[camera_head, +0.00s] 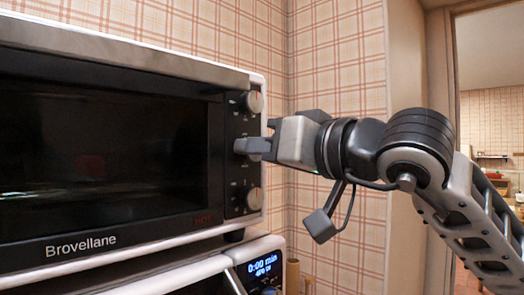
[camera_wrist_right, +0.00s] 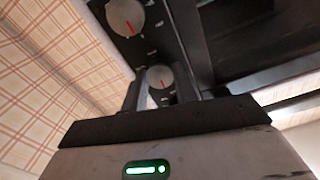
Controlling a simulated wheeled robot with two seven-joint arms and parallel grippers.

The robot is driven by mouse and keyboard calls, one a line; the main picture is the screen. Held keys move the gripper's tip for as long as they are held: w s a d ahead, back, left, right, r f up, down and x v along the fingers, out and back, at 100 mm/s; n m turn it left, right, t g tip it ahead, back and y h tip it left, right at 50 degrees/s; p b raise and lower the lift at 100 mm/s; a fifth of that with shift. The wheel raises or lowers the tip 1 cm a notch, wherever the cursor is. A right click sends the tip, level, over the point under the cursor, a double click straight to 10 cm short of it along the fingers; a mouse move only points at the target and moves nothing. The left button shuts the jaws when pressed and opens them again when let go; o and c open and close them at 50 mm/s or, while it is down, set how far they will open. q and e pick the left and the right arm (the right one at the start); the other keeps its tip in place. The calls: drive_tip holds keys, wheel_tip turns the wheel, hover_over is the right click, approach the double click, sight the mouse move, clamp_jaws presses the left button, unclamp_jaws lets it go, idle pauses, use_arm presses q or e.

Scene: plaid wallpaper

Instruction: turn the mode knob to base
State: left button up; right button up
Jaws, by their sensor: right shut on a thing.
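The toaster oven's dark control panel (camera_head: 232,160) carries round silver knobs in a column. The top knob (camera_head: 252,102) and the bottom knob (camera_head: 254,198) show in the head view. My right gripper (camera_head: 248,146) reaches in from the right at the middle knob and hides it there. Another knob (camera_wrist_right: 125,17) with a red line is clear of the fingers. The labels are too small to read, so I cannot tell the mode knob by name. My left gripper is not in view.
The toaster oven, marked Brovellane (camera_head: 82,245), has a dark glass door (camera_head: 100,150) left of the panel. Below is another appliance with a lit display (camera_head: 263,265). A plaid wall (camera_head: 335,60) stands behind my right arm, and a doorway opens at the far right.

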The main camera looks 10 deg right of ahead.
use_arm(q)
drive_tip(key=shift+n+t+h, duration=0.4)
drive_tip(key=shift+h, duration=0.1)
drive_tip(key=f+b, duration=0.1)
drive_tip(key=b, duration=0.2)
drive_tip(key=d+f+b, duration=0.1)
drive_tip(key=b, duration=0.2)
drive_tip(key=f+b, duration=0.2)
drive_tip(key=b, duration=0.2)
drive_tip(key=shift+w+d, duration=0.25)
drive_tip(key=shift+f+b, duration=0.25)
drive_tip(key=shift+b, duration=0.3)
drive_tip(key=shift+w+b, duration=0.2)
drive_tip(key=shift+b, duration=0.25)
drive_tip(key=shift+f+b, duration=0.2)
drive_tip(key=shift+b, duration=0.15)
use_arm(e)
drive_tip(key=m, duration=2.3)
drive_tip(key=shift+f, duration=0.1)
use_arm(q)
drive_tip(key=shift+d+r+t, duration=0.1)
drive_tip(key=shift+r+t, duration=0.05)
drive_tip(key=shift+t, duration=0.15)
use_arm(e)
drive_tip(key=shift+m, duration=0.4)
